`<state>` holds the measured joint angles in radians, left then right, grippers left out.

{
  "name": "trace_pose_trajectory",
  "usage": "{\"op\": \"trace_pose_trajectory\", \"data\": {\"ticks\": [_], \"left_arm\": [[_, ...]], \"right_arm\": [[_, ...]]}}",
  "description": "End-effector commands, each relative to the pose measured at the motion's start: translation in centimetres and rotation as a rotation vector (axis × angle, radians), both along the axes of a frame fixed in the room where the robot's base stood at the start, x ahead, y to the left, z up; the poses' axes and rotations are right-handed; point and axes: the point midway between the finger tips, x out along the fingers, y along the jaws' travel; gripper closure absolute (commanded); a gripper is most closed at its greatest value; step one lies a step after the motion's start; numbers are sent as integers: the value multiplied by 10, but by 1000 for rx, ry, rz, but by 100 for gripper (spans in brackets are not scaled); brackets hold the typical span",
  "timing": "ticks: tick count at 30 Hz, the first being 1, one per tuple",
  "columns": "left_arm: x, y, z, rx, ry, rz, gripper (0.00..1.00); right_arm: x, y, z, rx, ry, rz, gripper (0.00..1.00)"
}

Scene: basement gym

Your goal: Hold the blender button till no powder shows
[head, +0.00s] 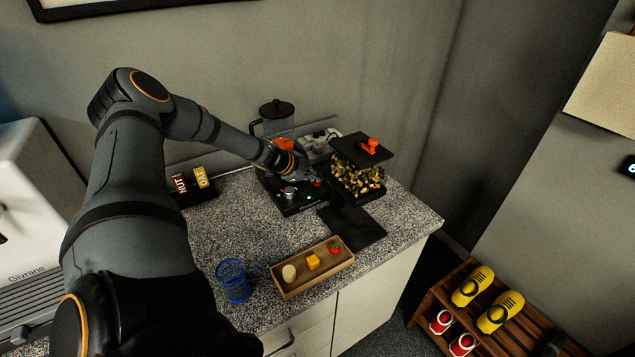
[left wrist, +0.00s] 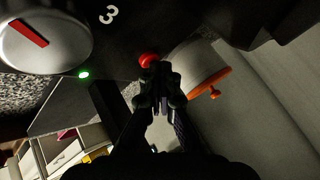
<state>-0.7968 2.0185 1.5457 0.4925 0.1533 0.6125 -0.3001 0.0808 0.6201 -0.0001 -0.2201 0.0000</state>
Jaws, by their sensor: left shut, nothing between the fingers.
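The blender stands at the back of the counter. Its jar (head: 278,126) has a dark lid and shows something orange inside; my arm hides its lower part, and I cannot tell whether powder shows. Its dark base (head: 297,208) carries a silver knob with a red mark (left wrist: 45,42), a lit green light (left wrist: 84,75) and a red button (left wrist: 148,60). My left gripper (head: 312,177) is shut and empty at the base. In the left wrist view its fingertips (left wrist: 155,76) overlap the lower edge of the button; I cannot tell whether it is pressed.
A dark mat (head: 352,228), a wooden tray (head: 314,286) with small items and a blue glass (head: 233,281) are in front. A dark box (head: 194,187) lies left.

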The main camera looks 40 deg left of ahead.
Motion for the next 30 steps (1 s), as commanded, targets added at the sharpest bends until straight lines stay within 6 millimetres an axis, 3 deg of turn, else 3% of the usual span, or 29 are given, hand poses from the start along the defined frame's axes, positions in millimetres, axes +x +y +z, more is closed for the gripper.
{"op": "trace_pose_trajectory", "data": {"ticks": [24,30], "left_arm": [[0,0,0,0,1,-1,100],[0,0,7,0,0,0,100]], "right_arm": [[0,1,0,1,0,0,100],[0,1,7,1,0,-1,100]]}}
